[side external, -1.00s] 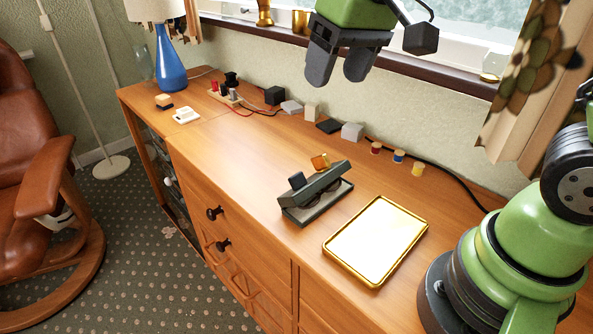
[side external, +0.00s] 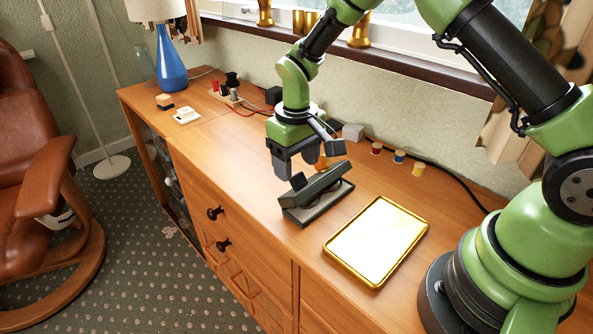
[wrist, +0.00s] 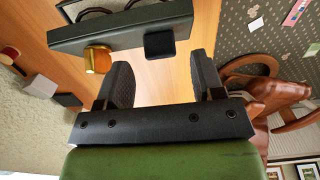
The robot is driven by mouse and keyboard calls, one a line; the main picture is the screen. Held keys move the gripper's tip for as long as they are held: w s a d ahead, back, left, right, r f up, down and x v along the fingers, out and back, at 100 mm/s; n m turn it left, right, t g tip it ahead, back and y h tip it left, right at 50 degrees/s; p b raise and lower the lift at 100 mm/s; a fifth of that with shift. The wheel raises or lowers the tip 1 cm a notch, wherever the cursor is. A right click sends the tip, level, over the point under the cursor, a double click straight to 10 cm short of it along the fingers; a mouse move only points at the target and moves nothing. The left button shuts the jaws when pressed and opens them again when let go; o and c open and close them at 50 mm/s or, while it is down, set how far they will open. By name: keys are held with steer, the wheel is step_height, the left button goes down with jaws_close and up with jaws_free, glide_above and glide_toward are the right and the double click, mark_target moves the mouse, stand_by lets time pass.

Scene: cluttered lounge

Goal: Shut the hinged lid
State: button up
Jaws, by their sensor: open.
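A dark grey-green hinged case (side external: 320,206) stands on the wooden sideboard with its lid (side external: 318,183) partly raised. Dark spectacles (wrist: 95,14) show inside it in the wrist view. A small dark block (side external: 298,181) sits at the lid's left end, and it also shows in the wrist view (wrist: 160,45). An amber-gold piece (wrist: 97,59) is beside the lid's back face. My gripper (side external: 297,173) is open and empty, above and just behind the case. In the wrist view its two fingers (wrist: 158,82) point toward the lid; contact cannot be told.
A gold-rimmed tray (side external: 376,241) lies right of the case. Several small blocks, thread spools (side external: 398,156) and a cable line the wall side. A blue lamp (side external: 170,60) stands at the far left end.

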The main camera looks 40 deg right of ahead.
mark_target(300, 180)
steer(key=shift+f, duration=1.35)
steer(key=c, duration=0.9)
steer(key=shift+s+t, duration=0.55)
steer(key=shift+t, duration=0.25)
steer(key=shift+c, duration=0.2)
steer(key=o, duration=0.9)
steer(key=shift+o, duration=0.2)
